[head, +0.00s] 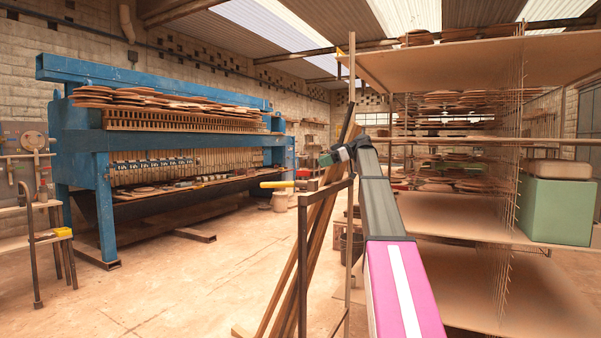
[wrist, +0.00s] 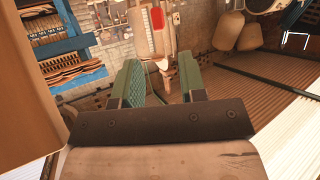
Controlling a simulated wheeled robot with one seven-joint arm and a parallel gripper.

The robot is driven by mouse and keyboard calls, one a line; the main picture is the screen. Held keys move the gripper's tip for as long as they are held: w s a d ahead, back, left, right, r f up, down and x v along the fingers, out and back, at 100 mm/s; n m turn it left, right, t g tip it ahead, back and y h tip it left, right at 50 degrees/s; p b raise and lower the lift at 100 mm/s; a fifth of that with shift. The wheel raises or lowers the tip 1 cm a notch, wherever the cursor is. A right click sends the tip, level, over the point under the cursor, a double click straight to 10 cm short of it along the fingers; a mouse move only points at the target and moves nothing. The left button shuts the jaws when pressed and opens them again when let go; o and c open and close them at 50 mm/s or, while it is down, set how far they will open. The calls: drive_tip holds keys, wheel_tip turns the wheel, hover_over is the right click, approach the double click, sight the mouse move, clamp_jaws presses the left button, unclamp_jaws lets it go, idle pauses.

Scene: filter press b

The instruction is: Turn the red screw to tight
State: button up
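I cannot make out the red screw for certain in either view. A small red piece (head: 43,190) stands by the bench at the far left of the head view, too small to identify. In the wrist view a red rounded patch (wrist: 157,18) shows on a pale upright panel beyond the fingers; I cannot tell whether it is the screw. My gripper (wrist: 161,75) has its two green pads wide apart with nothing between them. In the head view my gripper (head: 326,158) is at the end of my outstretched arm, small and far from the bench.
A blue filter press (head: 100,150) stands at the left back. A rack of wide wooden shelves (head: 460,215) fills the right, close to my arm, with a green box (head: 556,210) on it. Leaning planks (head: 300,265) stand in front. The floor (head: 190,290) at left centre is clear.

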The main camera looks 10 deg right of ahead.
sight(303, 175)
drive_tip(key=x, duration=0.9)
drive_tip(key=shift+a+f, duration=0.1)
drive_tip(key=shift+f, duration=0.1)
clamp_jaws()
